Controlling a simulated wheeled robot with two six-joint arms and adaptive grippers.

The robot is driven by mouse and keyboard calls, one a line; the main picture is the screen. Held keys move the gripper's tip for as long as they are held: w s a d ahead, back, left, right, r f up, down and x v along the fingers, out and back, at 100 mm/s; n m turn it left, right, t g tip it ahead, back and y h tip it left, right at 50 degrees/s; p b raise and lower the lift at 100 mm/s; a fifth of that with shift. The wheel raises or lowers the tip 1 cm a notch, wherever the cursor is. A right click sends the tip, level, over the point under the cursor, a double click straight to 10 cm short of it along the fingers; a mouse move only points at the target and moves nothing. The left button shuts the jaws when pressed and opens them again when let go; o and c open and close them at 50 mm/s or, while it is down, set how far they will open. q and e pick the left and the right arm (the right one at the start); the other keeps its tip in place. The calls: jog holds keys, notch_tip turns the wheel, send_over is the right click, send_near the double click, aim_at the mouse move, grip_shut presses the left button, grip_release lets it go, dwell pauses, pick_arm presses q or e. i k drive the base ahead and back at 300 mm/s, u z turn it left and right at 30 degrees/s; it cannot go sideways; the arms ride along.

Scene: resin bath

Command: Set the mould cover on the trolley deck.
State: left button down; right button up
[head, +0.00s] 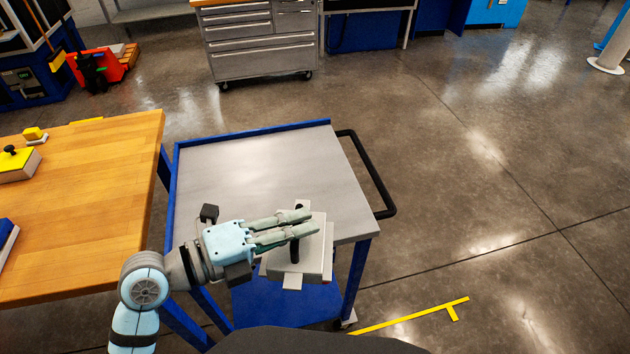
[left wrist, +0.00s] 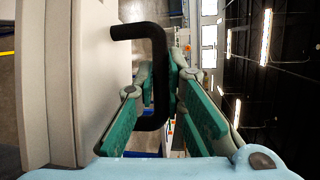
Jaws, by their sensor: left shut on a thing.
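The mould cover (head: 312,262) is a pale grey slab with a black bar handle and light tabs at its edges. My left gripper (head: 303,223) is shut on its handle (left wrist: 157,75). In the left wrist view the cover (left wrist: 90,75) fills the left side, and the green-padded fingers (left wrist: 160,110) lie on both sides of the handle. The trolley deck (head: 260,170) is a bare grey top with a blue rim on its far and left sides. In the head view the cover overlaps the deck's near edge; I cannot tell its height above it. My right gripper is out of view.
A wooden table (head: 90,210) stands left of the trolley, with a yellow-topped block (head: 18,165) on it. The trolley has a black push handle (head: 385,190) on its right and a blue lower shelf (head: 290,308). The deck's far part is clear.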

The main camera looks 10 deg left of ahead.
aim_at(266, 200)
jog(key=z, duration=1.75)
jog(key=i, duration=2.1)
jog(key=u, duration=2.95)
